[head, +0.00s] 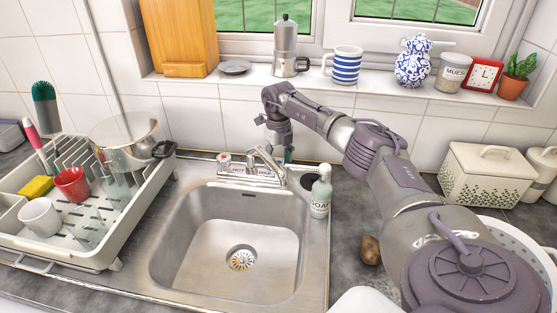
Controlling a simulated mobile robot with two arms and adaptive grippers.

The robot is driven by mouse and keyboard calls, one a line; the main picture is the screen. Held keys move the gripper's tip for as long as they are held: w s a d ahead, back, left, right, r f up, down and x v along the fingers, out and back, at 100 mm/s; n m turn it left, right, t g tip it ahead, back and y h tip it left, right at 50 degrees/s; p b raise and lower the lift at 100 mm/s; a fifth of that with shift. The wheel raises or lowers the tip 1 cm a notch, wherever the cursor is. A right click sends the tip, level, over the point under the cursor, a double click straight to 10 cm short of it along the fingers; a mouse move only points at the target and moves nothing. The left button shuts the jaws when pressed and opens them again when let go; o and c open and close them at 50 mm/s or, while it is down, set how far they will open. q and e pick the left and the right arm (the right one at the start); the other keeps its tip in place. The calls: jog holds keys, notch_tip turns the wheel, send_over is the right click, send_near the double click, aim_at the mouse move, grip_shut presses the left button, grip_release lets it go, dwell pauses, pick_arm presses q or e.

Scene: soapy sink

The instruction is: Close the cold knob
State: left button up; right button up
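The chrome faucet (265,162) stands behind the sink, its spout pointing toward the basin. A knob with a red mark (224,160) is at its left end. The faucet's right end, where the cold knob would sit, is close to my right gripper and too small and cluttered to make out clearly. My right gripper (281,154) hangs down just behind and right of the spout, at the end of the arm reaching in from the right. Its fingertips are small and partly hidden, so I cannot tell whether they touch a knob. My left gripper is out of view.
The steel sink (170,240) is empty. A soap bottle (321,195) stands right of the faucet, near my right gripper. A dish rack (110,252) with dishes is at the left. The windowsill above holds a moka pot (286,50), a striped mug (345,66) and other items.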

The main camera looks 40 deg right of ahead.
dwell(0.3)
notch_tip(320, 180, up, 12)
dwell(0.4)
dwell(0.5)
